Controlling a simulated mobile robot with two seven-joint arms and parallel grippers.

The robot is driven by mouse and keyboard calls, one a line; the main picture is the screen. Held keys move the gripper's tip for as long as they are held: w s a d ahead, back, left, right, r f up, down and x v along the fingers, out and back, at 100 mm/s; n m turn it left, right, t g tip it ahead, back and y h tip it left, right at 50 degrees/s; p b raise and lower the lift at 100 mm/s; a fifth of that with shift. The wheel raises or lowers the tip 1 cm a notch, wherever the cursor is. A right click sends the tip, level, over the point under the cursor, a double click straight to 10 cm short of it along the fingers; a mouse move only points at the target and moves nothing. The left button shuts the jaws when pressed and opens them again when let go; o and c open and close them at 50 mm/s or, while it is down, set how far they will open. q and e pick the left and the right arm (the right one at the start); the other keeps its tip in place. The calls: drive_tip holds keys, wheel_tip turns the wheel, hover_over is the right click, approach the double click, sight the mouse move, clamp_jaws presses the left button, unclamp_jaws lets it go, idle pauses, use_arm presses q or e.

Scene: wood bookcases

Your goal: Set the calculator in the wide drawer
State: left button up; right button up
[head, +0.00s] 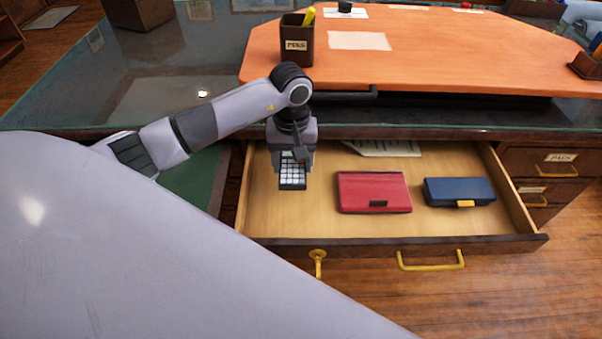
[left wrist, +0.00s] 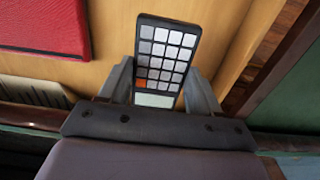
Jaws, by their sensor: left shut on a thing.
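The calculator (head: 293,173) is dark with pale keys. In the left wrist view the calculator (left wrist: 163,55) shows its key face, with one orange key, between the two fingers. My left gripper (head: 291,157) is shut on it and points down over the left part of the wide drawer. The wide drawer (head: 270,218) is pulled open, with a light wood floor. I cannot tell whether the calculator touches the drawer floor. My right gripper is not in view.
In the drawer lie a red folder-like case (head: 374,192), a blue case (head: 459,191) and a paper (head: 385,148) at the back. Small drawers (head: 548,170) stand at the right.

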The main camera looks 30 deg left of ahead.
sight(293, 175)
use_arm(q)
wheel_tip(293, 175, down, 5)
drive_tip(key=shift+r, duration=0.1)
drive_tip(key=shift+f, duration=0.2)
drive_tip(key=shift+f, duration=0.1)
drive_tip(key=o, duration=1.2)
drive_tip(key=shift+b, duration=0.3)
drive_tip(key=shift+r, duration=0.35)
wheel_tip(293, 175, up, 12)
drive_tip(key=shift+f+p, duration=0.2)
drive_tip(key=shift+p, duration=0.15)
